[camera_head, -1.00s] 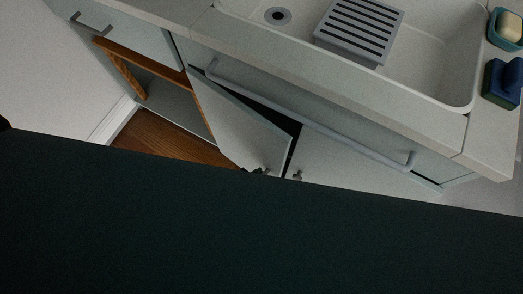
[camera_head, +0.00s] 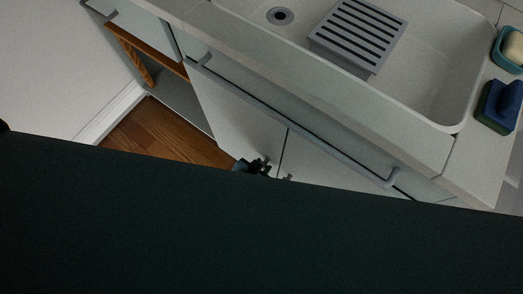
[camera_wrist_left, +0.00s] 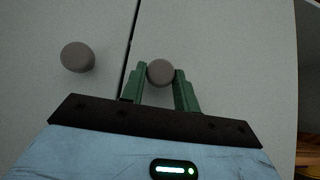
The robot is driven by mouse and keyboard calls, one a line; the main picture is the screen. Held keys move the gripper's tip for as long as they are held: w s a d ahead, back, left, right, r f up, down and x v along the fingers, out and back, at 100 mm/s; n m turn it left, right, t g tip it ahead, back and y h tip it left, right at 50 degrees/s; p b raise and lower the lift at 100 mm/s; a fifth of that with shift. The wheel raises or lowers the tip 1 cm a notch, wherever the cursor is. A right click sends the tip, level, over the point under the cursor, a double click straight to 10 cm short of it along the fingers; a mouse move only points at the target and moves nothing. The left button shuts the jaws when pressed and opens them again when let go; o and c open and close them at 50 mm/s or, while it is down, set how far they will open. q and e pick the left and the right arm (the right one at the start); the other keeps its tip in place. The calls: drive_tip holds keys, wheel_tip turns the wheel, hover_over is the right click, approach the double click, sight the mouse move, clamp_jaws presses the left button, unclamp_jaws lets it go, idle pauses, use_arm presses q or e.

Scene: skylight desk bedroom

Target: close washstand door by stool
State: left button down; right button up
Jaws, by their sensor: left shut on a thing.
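The washstand door by the stool (camera_head: 235,115) is a pale grey panel under the sink counter. It looks flush with the front, with only a thin seam beside the neighbouring door (camera_head: 320,163). My left gripper (camera_head: 262,164) is at the door's lower corner, partly hidden by a dark shape. In the left wrist view, its green fingers are shut on the door's round grey knob (camera_wrist_left: 160,72). The neighbouring door's knob (camera_wrist_left: 78,57) is apart from the fingers. The wooden stool (camera_head: 135,58) stands in the open space left of the door. My right gripper is not in view.
A long grey towel bar (camera_head: 290,123) runs across the washstand front above the doors. The sink (camera_head: 420,85) holds a slatted grey rack (camera_head: 360,32). Wooden floor (camera_head: 165,135) is clear left of the door. A dark shape hides the lower half of the head view.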

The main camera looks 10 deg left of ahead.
use_arm(q)
drive_tip(key=shift+w+d+r, duration=0.1)
drive_tip(key=shift+w+d, duration=0.1)
idle(0.3)
drive_tip(key=c, duration=1.5)
unclamp_jaws()
drive_tip(key=o, duration=0.4)
drive_tip(key=shift+w, duration=0.1)
drive_tip(key=p+v, duration=0.3)
drive_tip(key=v, duration=0.4)
drive_tip(key=shift+s+a+r, duration=0.1)
drive_tip(key=shift+s+r, duration=0.15)
drive_tip(key=shift+s, duration=0.1)
